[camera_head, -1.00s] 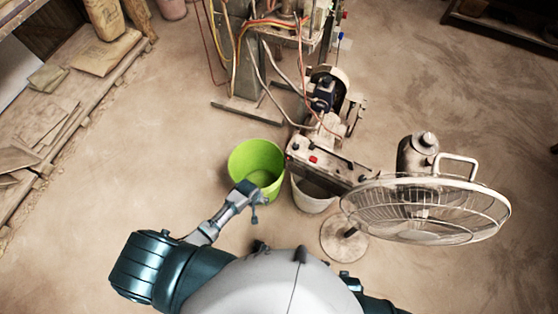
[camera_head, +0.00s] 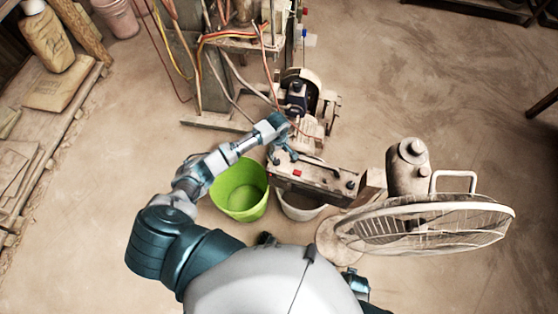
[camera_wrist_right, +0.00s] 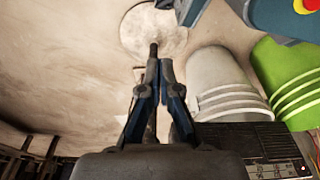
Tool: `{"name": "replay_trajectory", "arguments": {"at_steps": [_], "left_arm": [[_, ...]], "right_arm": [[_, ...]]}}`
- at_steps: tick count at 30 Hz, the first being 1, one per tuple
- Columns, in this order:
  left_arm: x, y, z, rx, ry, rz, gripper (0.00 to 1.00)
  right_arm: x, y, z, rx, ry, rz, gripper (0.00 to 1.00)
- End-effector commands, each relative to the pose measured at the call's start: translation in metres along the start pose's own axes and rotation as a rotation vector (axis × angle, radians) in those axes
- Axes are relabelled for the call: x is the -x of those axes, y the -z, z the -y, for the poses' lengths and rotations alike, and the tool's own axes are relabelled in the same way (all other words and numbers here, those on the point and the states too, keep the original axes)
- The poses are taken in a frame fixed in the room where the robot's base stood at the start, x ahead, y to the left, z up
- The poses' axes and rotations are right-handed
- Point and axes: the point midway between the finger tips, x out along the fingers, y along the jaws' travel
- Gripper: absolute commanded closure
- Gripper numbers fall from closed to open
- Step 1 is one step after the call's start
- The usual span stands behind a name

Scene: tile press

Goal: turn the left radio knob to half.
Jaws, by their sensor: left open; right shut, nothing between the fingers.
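The radio (camera_head: 318,182) is a worn grey-brown box in front of the motor unit, with a red button (camera_head: 297,173) and dark knobs on top. My left gripper (camera_head: 286,153) is open over the radio's left end, where the left knob is largely hidden. I cannot tell whether the fingers touch the knob or how far it is turned. My right gripper (camera_wrist_right: 160,65) is shut and empty in the right wrist view. A dark box with a pale marked panel (camera_wrist_right: 272,170), probably the radio, shows at the lower right there.
A green bucket (camera_head: 240,190) stands left of the radio, below my left forearm. A whitish bucket (camera_head: 301,205) is under the radio's front. A caged fan (camera_head: 425,225) stands at the right. The motor unit and hoses are behind the radio. Open floor lies at far right.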

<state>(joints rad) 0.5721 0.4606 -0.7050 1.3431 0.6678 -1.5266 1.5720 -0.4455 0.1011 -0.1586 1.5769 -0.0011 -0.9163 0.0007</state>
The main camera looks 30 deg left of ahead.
Motion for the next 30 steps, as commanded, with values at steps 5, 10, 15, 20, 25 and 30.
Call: {"name": "replay_trajectory", "arguments": {"at_steps": [5, 10, 15, 20, 25, 30], "left_arm": [[-0.047, 0.002, 0.002, 0.001, 0.003, 0.004, 0.40], [-0.072, 0.000, 0.001, 0.000, 0.002, 0.000, 0.40], [-0.082, -0.002, -0.001, -0.001, 0.000, -0.003, 0.40], [-0.084, -0.002, -0.001, -0.001, -0.001, -0.004, 0.40], [-0.084, 0.000, 0.000, 0.000, -0.001, -0.001, 0.40], [-0.085, 0.001, 0.001, 0.000, -0.002, 0.001, 0.83]], "right_arm": [[0.026, 0.019, 0.001, -0.005, -0.003, -0.013, 1.00], [0.049, 0.030, -0.001, -0.007, -0.001, -0.021, 1.00], [0.062, 0.035, -0.004, -0.009, 0.001, -0.025, 1.00], [0.066, 0.036, -0.004, -0.009, 0.001, -0.025, 1.00], [0.066, 0.037, -0.002, -0.009, -0.002, -0.024, 1.00], [0.065, 0.038, -0.002, -0.009, -0.002, -0.023, 1.00]]}}
